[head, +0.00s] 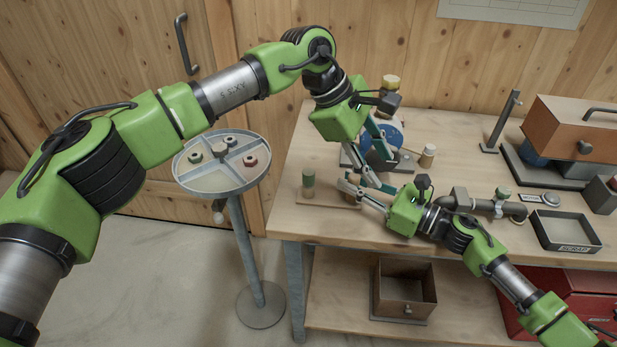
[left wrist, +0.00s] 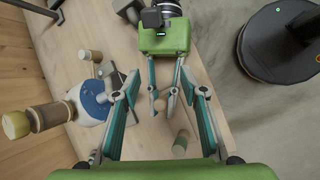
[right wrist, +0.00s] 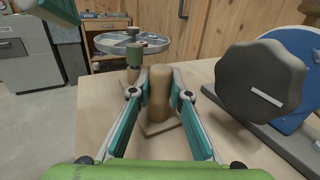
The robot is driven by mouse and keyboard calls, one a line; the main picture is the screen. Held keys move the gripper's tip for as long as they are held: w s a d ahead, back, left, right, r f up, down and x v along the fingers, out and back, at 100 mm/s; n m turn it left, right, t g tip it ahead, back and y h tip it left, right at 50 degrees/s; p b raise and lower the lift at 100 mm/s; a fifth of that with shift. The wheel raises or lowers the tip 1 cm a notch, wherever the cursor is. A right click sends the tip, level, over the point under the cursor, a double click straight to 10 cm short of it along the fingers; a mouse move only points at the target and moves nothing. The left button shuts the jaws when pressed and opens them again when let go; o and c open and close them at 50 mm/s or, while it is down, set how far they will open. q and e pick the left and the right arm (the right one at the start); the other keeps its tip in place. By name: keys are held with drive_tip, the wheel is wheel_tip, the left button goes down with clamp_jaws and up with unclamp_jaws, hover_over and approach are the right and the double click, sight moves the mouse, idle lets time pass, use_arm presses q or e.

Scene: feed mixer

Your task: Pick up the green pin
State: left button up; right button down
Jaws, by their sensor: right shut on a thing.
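The green pin (head: 308,180), a wooden cylinder with a green top, stands upright at the left end of a small wooden board (head: 322,199) near the bench's front left corner. It also shows in the right wrist view (right wrist: 134,55), beyond the left finger, and in the left wrist view (left wrist: 180,143). My right gripper (head: 352,189) is shut on a plain wooden peg (right wrist: 160,92) at the board's other end, apart from the green pin. My left gripper (head: 372,165) is open and empty above the right gripper's fingers.
A blue wheel with a dark knob (right wrist: 262,80) stands behind the grippers. A round divided tray (head: 222,185) on a stand is left of the bench. A pipe with a valve (head: 482,205) and a small dark tray (head: 566,232) lie to the right.

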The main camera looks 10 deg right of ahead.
use_arm(q)
drive_tip(key=w+a+m+t+y, duration=0.1)
drive_tip(key=a+m+t+y, duration=0.2)
drive_tip(key=a+m+y, duration=0.15)
drive_tip(key=m+t+y, duration=0.2)
drive_tip(key=y, duration=0.1)
approach(309, 172)
drive_tip(key=shift+n+y, duration=0.25)
drive_tip(key=f, duration=0.2)
drive_tip(key=w+f, duration=0.1)
drive_tip(key=f, duration=0.1)
drive_tip(key=shift+w+d+f, duration=0.15)
drive_tip(key=shift+d+f, duration=0.1)
drive_tip(key=shift+f, duration=0.05)
drive_tip(key=shift+a+x, duration=0.2)
drive_tip(key=shift+x, duration=1.2)
drive_tip(key=shift+a+x, duration=0.2)
drive_tip(key=shift+x, duration=1.25)
drive_tip(key=shift+w+r, duration=0.1)
drive_tip(key=shift+r, duration=0.05)
clamp_jaws()
